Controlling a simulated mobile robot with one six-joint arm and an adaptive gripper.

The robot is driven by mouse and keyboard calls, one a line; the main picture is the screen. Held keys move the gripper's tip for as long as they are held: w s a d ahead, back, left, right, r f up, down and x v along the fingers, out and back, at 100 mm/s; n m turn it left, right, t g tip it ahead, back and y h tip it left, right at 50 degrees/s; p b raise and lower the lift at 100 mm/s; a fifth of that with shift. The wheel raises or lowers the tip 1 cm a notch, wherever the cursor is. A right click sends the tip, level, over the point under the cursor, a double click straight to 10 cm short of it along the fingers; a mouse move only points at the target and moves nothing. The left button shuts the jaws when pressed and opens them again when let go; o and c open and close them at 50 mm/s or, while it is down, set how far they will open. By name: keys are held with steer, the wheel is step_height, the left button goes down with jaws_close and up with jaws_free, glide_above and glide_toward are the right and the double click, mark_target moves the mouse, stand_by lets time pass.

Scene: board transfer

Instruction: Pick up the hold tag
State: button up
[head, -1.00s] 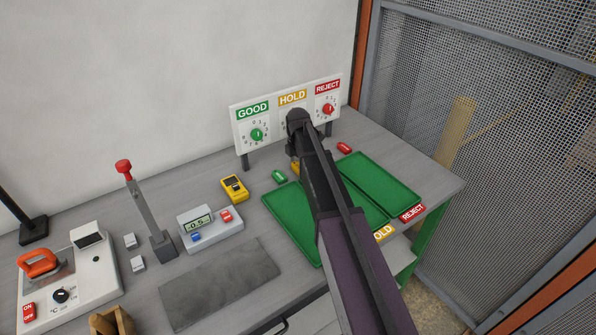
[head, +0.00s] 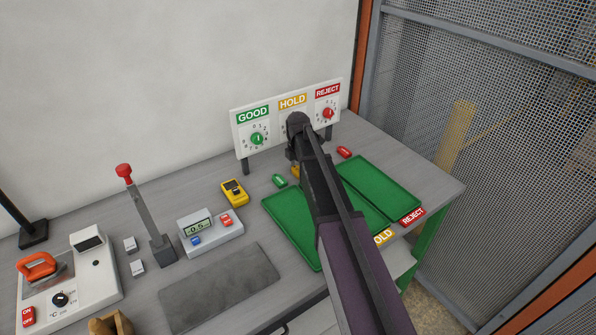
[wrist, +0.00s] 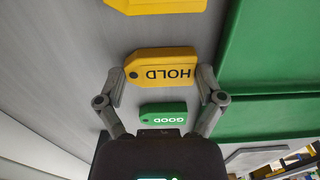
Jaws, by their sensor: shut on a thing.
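The hold tag (wrist: 160,72) is a yellow plate with a dark hole at one end and the word HOLD. In the wrist view it lies between the two fingers of my gripper (wrist: 162,84), which is shut on its two ends. I cannot tell whether the tag is touching the bench. In the head view, my arm hides nearly all of the tag. A green GOOD tag (wrist: 163,112) lies close beside it, nearer my palm in the wrist view; it also shows in the head view (head: 279,181).
A red tag (head: 344,152) lies right of my arm. Green trays (head: 385,185) stand at the bench's right, close beside my arm. The dial panel (head: 241,118) rises behind. Another yellow piece (wrist: 155,5) is cut off by the wrist view's top. A yellow meter (head: 235,192) stands left.

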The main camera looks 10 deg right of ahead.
mark_target(298, 171)
steer(key=shift+r, duration=0.2)
step_height(298, 171, up, 3)
steer(key=p, duration=0.3)
steer(key=s+a, duration=0.2)
steer(key=s, duration=0.3)
steer(key=s+a+r+p, duration=0.1)
steer(key=s+a, duration=0.1)
steer(key=s, duration=0.3)
steer(key=s+a+p, duration=0.1)
steer(key=s+a, duration=0.1)
steer(key=s, duration=0.3)
steer(key=shift+r, duration=0.3)
stand_by(0.4)
